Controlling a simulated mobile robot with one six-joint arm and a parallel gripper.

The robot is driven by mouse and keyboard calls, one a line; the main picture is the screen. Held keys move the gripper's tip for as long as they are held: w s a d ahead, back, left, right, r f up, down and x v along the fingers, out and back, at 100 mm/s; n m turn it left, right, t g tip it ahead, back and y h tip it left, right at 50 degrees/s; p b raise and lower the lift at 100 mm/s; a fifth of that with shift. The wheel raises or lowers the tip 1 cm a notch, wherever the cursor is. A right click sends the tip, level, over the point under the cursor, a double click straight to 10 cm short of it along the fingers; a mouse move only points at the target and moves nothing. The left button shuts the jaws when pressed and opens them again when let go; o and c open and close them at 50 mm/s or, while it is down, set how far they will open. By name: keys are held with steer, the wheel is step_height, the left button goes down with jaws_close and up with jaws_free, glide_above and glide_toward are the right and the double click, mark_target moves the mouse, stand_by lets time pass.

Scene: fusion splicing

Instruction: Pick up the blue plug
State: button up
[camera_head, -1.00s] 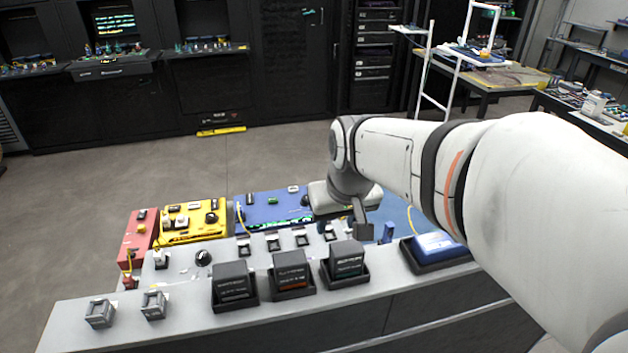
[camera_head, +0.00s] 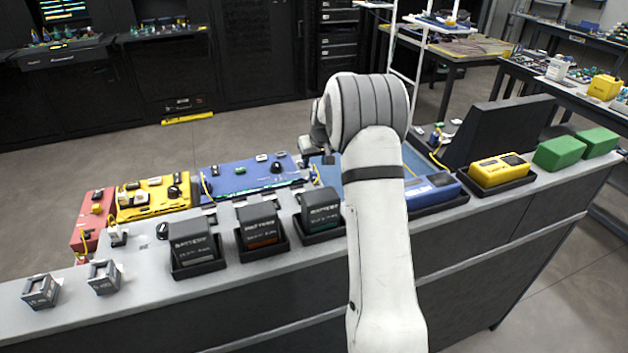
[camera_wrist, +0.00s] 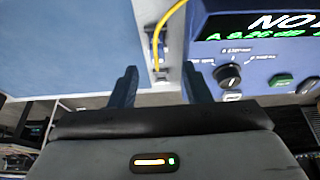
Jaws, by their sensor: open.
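In the wrist view, a small blue piece that looks like the blue plug (camera_wrist: 162,48) sits at the lower end of a yellow cable (camera_wrist: 172,20), on a pale strip between a blue panel and a blue device. It is small and its outline is not clear. My gripper (camera_wrist: 160,76) is open, its two dark blue fingers apart on either side of the line to this piece, with nothing between them. In the head view my gripper (camera_head: 327,157) is at the right end of the blue device (camera_head: 245,177), partly hidden by my arm. The plug cannot be made out there.
The blue device's screen and knob (camera_wrist: 229,75) lie close to the right finger. A light blue panel (camera_wrist: 70,40) lies to the left. Black battery blocks (camera_head: 320,211) stand along the bench front. A yellow case (camera_head: 498,169) and green blocks (camera_head: 559,152) are at the right.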

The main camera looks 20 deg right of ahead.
mark_target(314, 172)
steer(key=p+x, duration=0.1)
steer(key=x, duration=0.6)
steer(key=shift+w+d+f, duration=0.15)
steer(key=shift+f, duration=0.05)
jaws_close()
